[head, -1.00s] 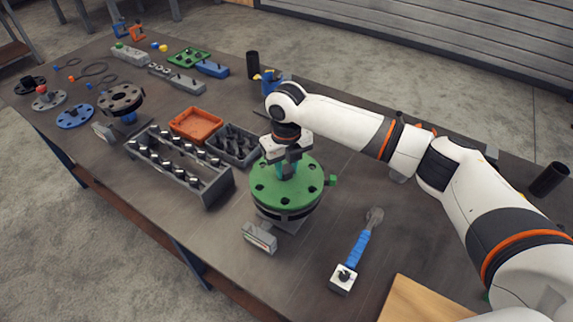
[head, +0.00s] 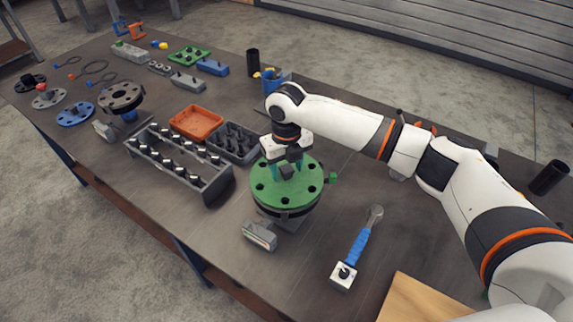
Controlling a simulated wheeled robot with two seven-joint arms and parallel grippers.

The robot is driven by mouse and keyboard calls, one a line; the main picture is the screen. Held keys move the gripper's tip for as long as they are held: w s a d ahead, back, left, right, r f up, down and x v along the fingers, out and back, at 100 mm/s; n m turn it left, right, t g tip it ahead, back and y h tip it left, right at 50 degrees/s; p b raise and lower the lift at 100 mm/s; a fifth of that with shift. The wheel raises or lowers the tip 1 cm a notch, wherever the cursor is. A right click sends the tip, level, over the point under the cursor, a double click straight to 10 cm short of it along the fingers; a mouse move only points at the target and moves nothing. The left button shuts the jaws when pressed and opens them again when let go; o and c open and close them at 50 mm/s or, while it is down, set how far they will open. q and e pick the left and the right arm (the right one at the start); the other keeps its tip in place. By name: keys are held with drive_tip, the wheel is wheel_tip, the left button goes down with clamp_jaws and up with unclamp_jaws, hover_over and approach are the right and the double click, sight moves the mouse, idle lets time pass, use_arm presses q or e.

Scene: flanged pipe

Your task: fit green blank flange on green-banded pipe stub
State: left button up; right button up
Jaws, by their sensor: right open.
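The green blank flange (head: 262,190), a round disc with bolt holes, lies flat on top of the pipe stub (head: 287,213). Only the stub's dark upper rim shows beneath it; any green band is hidden. A small green tab (head: 333,178) sticks out at the right side. My right gripper (head: 286,171) is over the middle of the flange, pointing down. Its teal fingers are open on either side of the flange's dark central knob. My left gripper is not in view.
A small display block (head: 260,236) stands in front of the stub, and a blue-handled wrench (head: 359,246) lies to the right. A bolt rack (head: 180,163), an orange tray (head: 196,123) and a dark bin (head: 235,143) stand left. Other flanges, including a blue one (head: 75,115), lie far left.

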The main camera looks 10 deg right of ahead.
wheel_tip(320, 180, up, 12)
drive_tip(key=b, duration=0.3)
wheel_tip(320, 180, up, 9)
drive_tip(key=p, duration=1.1)
hover_over(286, 169)
drive_tip(key=shift+d+r, duration=0.1)
